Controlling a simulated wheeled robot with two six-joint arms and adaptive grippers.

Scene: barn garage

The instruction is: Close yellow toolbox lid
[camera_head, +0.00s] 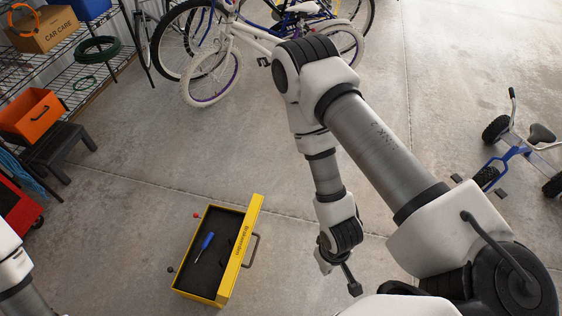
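The yellow toolbox (204,297) sits on the concrete floor at the lower middle, its dark interior exposed. A blue screwdriver (205,245) lies inside with a dark item beside it that I cannot make out. A yellow lettered panel (240,250) with a grey handle (252,250) stands along the toolbox's right side; it looks like the raised lid. My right gripper (347,279) points down, right of the handle and apart from it. Its fingers are seen side-on, so its opening is unclear. My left arm shows at the lower left edge; its gripper is out of view.
A white bicycle (245,40) stands at the back. A blue tricycle (517,152) is at the right. An orange bin (33,114) rests on a dark stool (58,150) at the left, near wire shelves. The floor around the toolbox is clear.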

